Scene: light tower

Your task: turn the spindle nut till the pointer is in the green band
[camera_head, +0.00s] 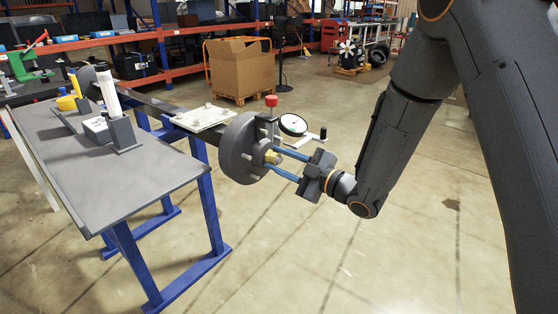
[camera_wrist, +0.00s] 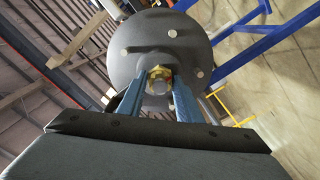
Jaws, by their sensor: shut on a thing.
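The brass spindle nut (camera_head: 273,157) sits at the centre of a round grey flange (camera_head: 238,150). It also shows in the wrist view as a gold nut (camera_wrist: 159,73) in front of the grey disc (camera_wrist: 172,38). My gripper (camera_head: 281,162) reaches in from the right with its two blue fingers, one on each side of the nut. In the wrist view my gripper (camera_wrist: 160,85) is shut on the nut. A round dial (camera_head: 293,124) with a white face stands behind the flange. Its pointer and green band are too small to tell.
A grey bench (camera_head: 150,170) with blue legs stands at the left, holding a white-topped cylinder (camera_head: 109,95) and a yellow bowl (camera_head: 67,103). A red knob (camera_head: 271,101) and a crank handle (camera_head: 322,134) are close to the flange. A cardboard box (camera_head: 240,68) stands behind. The floor at front is clear.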

